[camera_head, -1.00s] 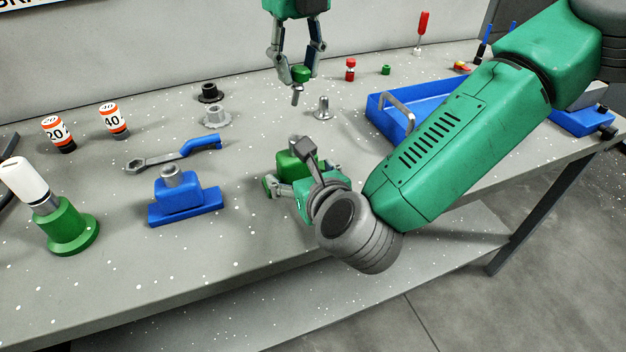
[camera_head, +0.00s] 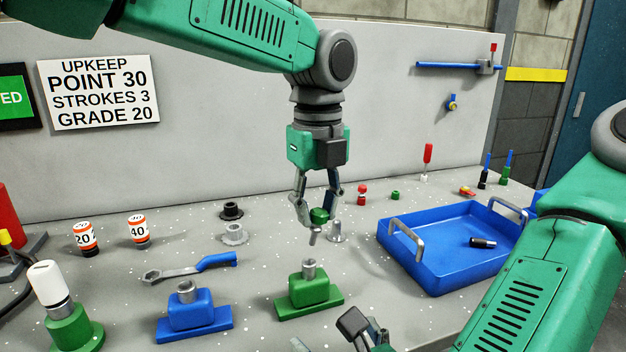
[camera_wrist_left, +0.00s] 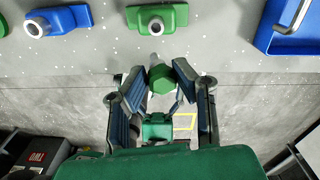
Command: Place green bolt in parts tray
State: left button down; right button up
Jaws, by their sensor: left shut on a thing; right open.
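The green bolt (camera_head: 315,237) has a green head and a grey shank that points down. My left gripper (camera_head: 319,216) is shut on its head and holds it above the bench. In the left wrist view the bolt (camera_wrist_left: 161,80) sits between the two fingers. The blue parts tray (camera_head: 440,283), with two grey handles, stands to the right of the bolt. A dark cylinder with a pale end (camera_head: 482,242) lies in it. My right gripper (camera_head: 362,330) is open at the bottom edge, partly out of frame, nearer than the tray.
A green block (camera_head: 308,291) and a blue block (camera_head: 191,313), each with a grey socket, stand at the front. A blue-handled wrench (camera_head: 190,268) lies behind the blue block. My right arm covers the tray's right front.

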aim_at(471, 230)
jog(key=k+l, duration=0.2)
jog(key=k, duration=0.2)
jog(key=k+l, duration=0.2)
jog(key=k, duration=0.2)
